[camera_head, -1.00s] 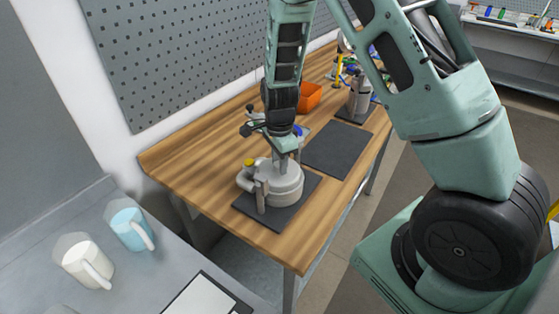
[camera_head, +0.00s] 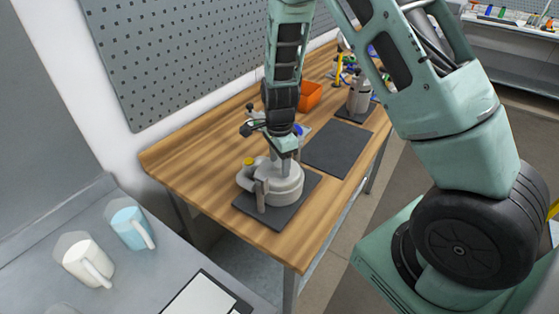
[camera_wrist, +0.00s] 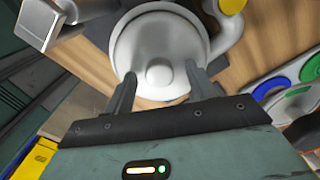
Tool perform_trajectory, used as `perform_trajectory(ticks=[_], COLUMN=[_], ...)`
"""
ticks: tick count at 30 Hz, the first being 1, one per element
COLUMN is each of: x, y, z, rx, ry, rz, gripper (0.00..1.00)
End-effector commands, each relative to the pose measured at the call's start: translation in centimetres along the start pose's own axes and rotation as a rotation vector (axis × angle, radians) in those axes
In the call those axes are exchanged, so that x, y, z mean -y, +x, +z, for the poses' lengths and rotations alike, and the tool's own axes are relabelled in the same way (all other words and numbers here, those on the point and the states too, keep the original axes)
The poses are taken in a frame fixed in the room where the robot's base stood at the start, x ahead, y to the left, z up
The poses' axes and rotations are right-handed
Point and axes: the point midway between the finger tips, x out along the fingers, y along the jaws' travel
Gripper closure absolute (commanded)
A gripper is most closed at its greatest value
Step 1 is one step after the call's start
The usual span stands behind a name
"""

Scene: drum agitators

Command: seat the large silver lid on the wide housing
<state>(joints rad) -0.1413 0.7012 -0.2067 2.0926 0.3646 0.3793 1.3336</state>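The wide housing (camera_head: 284,191) is a pale grey round body with a side pipe and a yellow cap, upright on a dark mat (camera_head: 245,212). In the wrist view, the large silver lid (camera_wrist: 140,45), a round disc with a central knob (camera_wrist: 158,75), lies over the housing's round top; whether it is fully seated I cannot tell. My gripper (camera_head: 284,160) points down just above the housing. In the wrist view my gripper (camera_wrist: 160,71) has its fingers apart on either side of the knob, with a visible gap to it. In the head view my gripper partly hides the lid.
An empty dark mat (camera_head: 338,148) lies behind the housing. A grey canister (camera_head: 359,97) stands on another mat, near an orange bin (camera_head: 310,96). A perforated board (camera_head: 190,55) rises along the bench's left side. Jugs (camera_head: 131,228) stand on the grey table at front left.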

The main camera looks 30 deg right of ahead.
Motion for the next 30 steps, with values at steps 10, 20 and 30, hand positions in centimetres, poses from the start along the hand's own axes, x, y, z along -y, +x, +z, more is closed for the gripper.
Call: perform_trajectory(ticks=[10,20,30], x=[0.0,0.1,0.1], y=[-0.4,-6.6,-14.1], z=[0.0,0.1,0.1], rx=[0.000,0.001,0.001], ry=[-0.001,-0.003,-0.002], rz=[0.001,-0.006,-0.004], gripper=[0.44,0.44,0.44])
